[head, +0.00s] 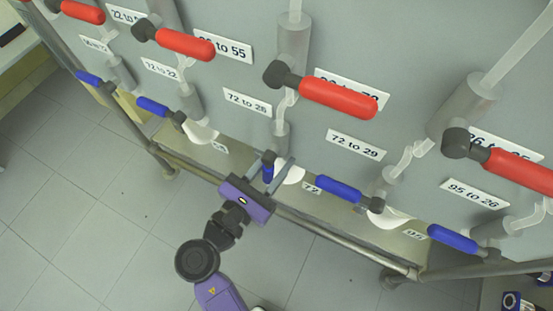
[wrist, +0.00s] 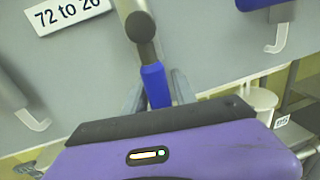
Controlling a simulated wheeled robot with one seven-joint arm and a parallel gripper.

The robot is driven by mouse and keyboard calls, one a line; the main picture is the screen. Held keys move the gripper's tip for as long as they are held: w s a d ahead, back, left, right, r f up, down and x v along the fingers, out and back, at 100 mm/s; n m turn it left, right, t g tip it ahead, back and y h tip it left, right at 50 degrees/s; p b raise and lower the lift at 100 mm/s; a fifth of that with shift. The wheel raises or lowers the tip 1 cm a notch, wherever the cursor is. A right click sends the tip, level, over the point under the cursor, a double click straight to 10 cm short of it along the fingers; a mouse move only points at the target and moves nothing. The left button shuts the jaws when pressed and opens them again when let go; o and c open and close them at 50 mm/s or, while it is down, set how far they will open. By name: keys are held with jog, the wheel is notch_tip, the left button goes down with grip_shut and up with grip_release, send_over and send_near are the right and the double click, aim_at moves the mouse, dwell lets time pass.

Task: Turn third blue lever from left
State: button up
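The third blue lever from the left (head: 267,173) sits low on the grey panel, under the "72 to 26" label. Unlike the other blue levers, which point left, it points down toward my gripper (head: 270,172). The wrist view shows its blue handle (wrist: 155,86) below a dark round pivot. My gripper (wrist: 158,92) has one finger on each side of the handle. The fingers look open, with a gap visible on the right side; contact on the left cannot be told. The purple gripper body hides the finger bases.
Other blue levers stand to the left (head: 152,107) and right (head: 340,188). A row of red levers (head: 338,98) sits above. A metal rail (head: 310,222) runs below the panel near my gripper. The tiled floor (head: 100,190) at lower left is clear.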

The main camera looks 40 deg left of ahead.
grip_shut()
dwell(1.2)
